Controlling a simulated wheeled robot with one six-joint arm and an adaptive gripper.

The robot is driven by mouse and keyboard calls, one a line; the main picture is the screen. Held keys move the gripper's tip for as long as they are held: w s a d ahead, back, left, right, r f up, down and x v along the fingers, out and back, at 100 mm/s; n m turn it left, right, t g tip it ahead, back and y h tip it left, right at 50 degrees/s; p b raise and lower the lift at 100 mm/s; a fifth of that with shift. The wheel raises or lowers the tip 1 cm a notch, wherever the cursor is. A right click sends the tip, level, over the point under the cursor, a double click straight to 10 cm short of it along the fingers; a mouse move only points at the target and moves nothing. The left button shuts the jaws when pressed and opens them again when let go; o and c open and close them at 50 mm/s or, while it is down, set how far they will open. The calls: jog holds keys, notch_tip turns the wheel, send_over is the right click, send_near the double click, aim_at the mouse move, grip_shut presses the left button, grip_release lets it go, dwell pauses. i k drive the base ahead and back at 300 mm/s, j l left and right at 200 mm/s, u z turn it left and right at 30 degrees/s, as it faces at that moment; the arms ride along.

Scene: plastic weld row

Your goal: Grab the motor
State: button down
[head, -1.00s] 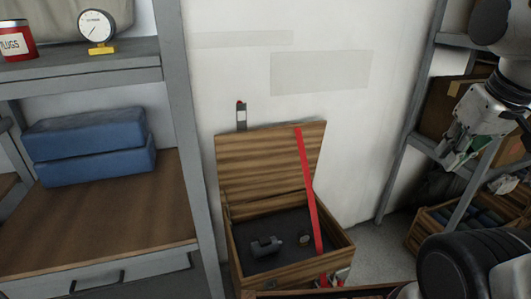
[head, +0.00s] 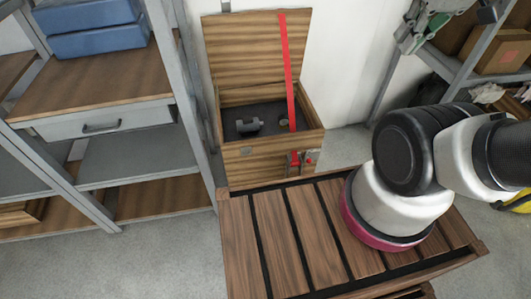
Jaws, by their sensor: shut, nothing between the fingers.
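The motor looks to be the dark grey, rounded part (head: 248,126) lying on the dark floor of an open wooden chest (head: 262,162). The chest's lid stands up at the back. My gripper (head: 408,40) is at the upper right, partly cut off by the top edge of the picture. It is shut and empty, well to the right of the chest and apart from the motor.
A red strip (head: 287,75) runs from the chest's lid down to its front, right of the motor. A small round item (head: 283,124) lies beside the strip. Shelving (head: 180,95) stands left, another rack (head: 470,85) right. Bare floor (head: 120,265) shows lower left.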

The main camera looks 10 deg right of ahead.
aim_at(248, 125)
jog(key=i+l+u, duration=0.2)
jog(key=i, duration=0.3)
jog(key=i+l+u, duration=0.15)
jog(key=i, duration=0.35)
